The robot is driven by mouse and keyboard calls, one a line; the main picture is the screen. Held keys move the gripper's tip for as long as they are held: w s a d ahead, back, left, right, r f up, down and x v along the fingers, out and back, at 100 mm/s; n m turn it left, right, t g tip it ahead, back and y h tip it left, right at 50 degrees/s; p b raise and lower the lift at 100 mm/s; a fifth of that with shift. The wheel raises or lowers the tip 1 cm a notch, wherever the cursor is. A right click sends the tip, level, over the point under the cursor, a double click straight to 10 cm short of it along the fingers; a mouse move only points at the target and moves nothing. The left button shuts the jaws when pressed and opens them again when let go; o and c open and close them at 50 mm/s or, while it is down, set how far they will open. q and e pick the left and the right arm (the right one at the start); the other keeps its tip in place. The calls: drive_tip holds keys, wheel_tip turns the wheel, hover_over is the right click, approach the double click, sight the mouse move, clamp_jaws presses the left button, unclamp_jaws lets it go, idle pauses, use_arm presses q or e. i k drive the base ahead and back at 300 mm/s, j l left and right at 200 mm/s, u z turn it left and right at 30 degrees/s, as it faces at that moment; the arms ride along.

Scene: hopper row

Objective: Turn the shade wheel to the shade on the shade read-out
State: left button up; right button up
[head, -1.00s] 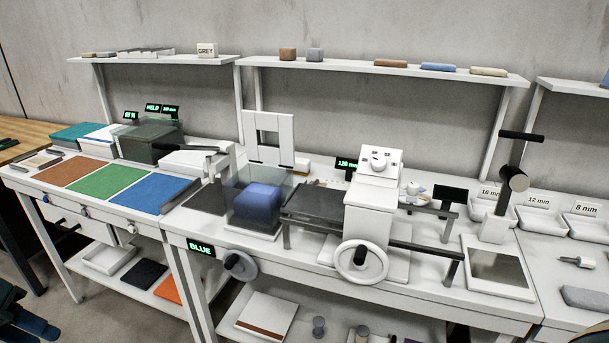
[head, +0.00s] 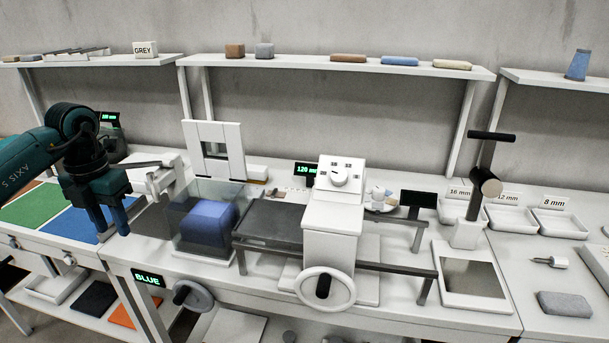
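The shade read-out (head: 148,278) on the bench's front edge reads BLUE in green letters. A grey wheel (head: 195,297) with a dark knob is mounted just right of it; I take it for the shade wheel, and no shade marks are legible on it. Above it stands a clear box (head: 208,217) with a blue block (head: 207,222) inside. My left gripper (head: 112,232) hangs with fingers down over the blue panel's right end, up and left of the wheel, touching neither wheel nor read-out. Its fingers look apart, with nothing between them. My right gripper is out of view.
A white machine (head: 333,210) with a larger handwheel (head: 325,288) stands right of the box, beside a 120 mm read-out (head: 306,174). A dark-handled lever (head: 485,187) stands further right, near labelled trays (head: 561,222). The space before the grey wheel looks clear.

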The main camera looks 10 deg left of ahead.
sight(379, 197)
drive_tip(key=i+z, duration=0.2)
drive_tip(key=z, duration=0.25)
drive_tip(key=i+j+z, duration=0.1)
drive_tip(key=i+z, duration=0.15)
drive_tip(key=z, duration=0.15)
drive_tip(key=i+j+z, duration=0.15)
drive_tip(key=z, duration=0.3)
drive_tip(key=j+z, duration=0.65)
drive_tip(key=i+l, duration=0.05)
drive_tip(key=l, duration=0.05)
